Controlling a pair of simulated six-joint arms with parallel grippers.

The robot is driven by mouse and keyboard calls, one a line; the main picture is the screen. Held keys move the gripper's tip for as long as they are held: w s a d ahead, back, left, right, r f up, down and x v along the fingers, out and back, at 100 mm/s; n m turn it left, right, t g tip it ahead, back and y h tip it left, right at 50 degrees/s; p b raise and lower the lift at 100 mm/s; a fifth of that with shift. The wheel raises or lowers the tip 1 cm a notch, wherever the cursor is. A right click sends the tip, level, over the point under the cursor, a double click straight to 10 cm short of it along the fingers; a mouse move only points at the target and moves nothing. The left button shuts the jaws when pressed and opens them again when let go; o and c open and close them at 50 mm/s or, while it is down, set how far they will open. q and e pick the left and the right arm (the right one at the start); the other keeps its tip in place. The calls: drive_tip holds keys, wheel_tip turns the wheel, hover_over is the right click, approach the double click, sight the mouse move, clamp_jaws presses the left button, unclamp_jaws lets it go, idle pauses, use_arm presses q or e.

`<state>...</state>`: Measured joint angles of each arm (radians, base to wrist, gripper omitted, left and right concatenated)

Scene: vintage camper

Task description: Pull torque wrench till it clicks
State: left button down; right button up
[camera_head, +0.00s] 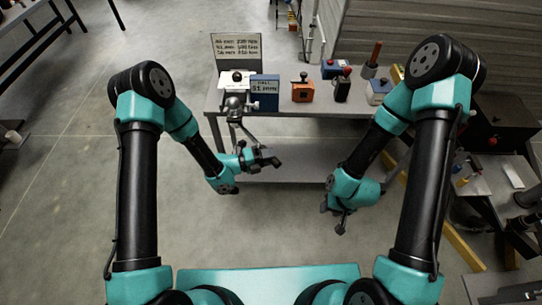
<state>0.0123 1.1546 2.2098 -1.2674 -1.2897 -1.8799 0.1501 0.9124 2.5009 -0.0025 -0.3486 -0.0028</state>
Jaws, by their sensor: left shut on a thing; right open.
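The torque wrench (246,135) shows as a thin dark bar running from the silver clamp or fixture (236,102) at the table's front left edge down toward my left gripper. My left gripper (262,161) is shut on the wrench's lower end, in front of the table. The fingers hide the held part. My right gripper (334,219) is open and empty, low in front of the table and to the right, apart from everything.
The grey table (300,124) carries a blue box with a "51" label (265,90), an orange box (302,90) and other small items. A sign with written values (237,46) stands behind. Floor between my arms is clear.

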use_arm(q)
drive_tip(key=c, duration=0.8)
unclamp_jaws()
drive_tip(key=shift+a, duration=0.15)
drive_tip(key=v, duration=1.7)
